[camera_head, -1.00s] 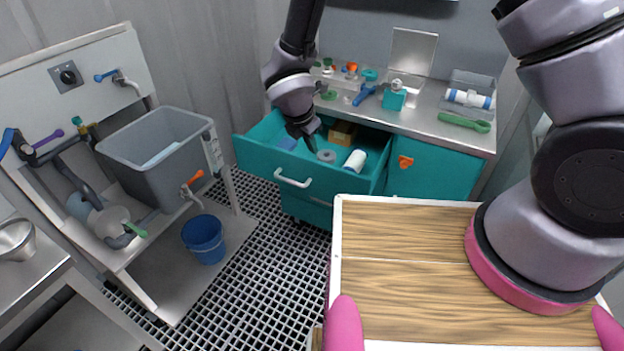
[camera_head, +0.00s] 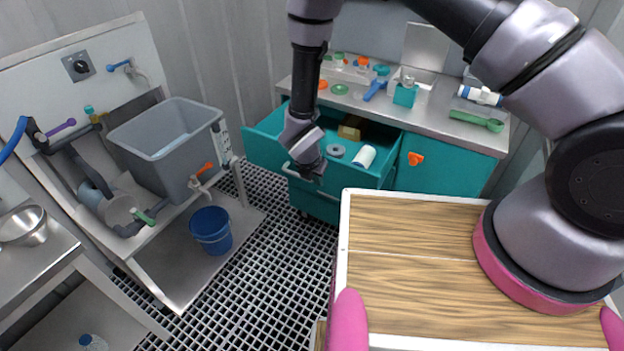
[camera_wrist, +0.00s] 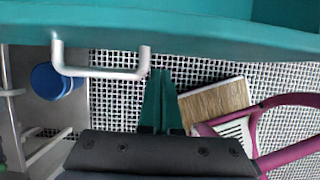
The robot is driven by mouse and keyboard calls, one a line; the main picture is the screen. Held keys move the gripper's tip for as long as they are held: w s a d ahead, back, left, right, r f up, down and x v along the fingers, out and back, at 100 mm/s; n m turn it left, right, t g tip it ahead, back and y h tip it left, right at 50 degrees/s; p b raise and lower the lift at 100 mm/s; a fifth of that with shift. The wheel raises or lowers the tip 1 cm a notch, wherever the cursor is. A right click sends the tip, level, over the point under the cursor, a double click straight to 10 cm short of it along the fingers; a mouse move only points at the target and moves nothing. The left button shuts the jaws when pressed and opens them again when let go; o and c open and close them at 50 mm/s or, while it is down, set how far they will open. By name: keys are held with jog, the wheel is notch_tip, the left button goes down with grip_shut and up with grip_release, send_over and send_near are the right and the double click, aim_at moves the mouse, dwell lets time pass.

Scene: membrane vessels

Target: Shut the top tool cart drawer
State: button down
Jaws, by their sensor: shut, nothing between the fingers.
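The top drawer (camera_head: 268,152) of the teal tool cart (camera_head: 450,170) stands pulled out, its inside visible from above. Its pale bar handle (camera_head: 290,172) is partly hidden behind my gripper (camera_head: 312,176) in the head view. In the wrist view the drawer front (camera_wrist: 225,35) spans the top, with the whole handle (camera_wrist: 100,73) left of my fingers. My gripper (camera_wrist: 160,75) is shut and empty, its tips close below the drawer front and right of the handle. I cannot tell whether they touch it.
The drawer holds a white roll (camera_head: 364,157), a grey ring (camera_head: 336,150) and a brown box (camera_head: 350,130). An orange catch (camera_head: 415,159) is on the cart front. A blue bucket (camera_head: 211,230) and a grey sink (camera_head: 168,150) stand left. Grated floor (camera_head: 270,265) is open between.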

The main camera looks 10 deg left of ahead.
jog(key=shift+w+d, duration=0.35)
jog(key=shift+w, duration=0.5)
jog(key=shift+w, duration=0.1)
